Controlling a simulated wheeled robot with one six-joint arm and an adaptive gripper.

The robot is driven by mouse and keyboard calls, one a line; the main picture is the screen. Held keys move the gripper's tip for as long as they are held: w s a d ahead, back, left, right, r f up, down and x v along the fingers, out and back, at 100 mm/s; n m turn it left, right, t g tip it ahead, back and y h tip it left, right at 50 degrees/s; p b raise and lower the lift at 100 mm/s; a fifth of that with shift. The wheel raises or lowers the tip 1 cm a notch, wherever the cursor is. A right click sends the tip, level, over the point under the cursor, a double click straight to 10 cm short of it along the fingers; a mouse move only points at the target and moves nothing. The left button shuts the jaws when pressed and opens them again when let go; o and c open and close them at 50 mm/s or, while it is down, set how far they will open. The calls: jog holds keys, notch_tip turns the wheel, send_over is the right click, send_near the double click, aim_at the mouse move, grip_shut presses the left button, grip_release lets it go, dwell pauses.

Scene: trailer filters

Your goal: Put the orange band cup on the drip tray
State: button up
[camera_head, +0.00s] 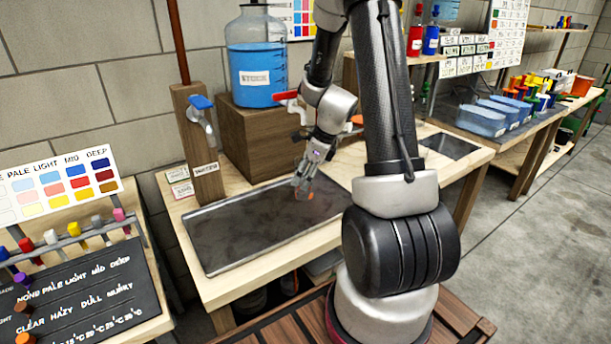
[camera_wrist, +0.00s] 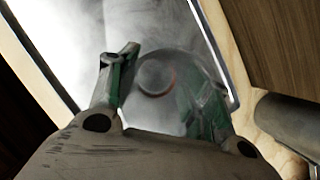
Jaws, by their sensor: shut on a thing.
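The orange band cup is a clear cup with a thin orange-red band. In the wrist view the cup (camera_wrist: 157,78) shows end-on between the fingers of my gripper (camera_wrist: 160,88), which is shut on it. In the head view my gripper (camera_head: 304,187) points down over the right part of the drip tray, and a small orange patch of the cup (camera_head: 308,195) shows at the fingertips. The drip tray (camera_head: 235,238) is a dark, shallow metal tray with a raised rim on the wooden bench. I cannot tell whether the cup touches the tray.
A tap with a blue handle (camera_head: 201,103) stands on a wooden post behind the tray. A large jug of blue liquid (camera_head: 256,65) sits on a wooden block (camera_head: 250,135) beside it. The tray's left and front parts are clear. A colour chart board (camera_head: 60,185) stands at left.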

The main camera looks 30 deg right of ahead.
jog(key=shift+f, duration=0.15)
jog(key=o, duration=0.9)
jog(key=shift+c, duration=0.2)
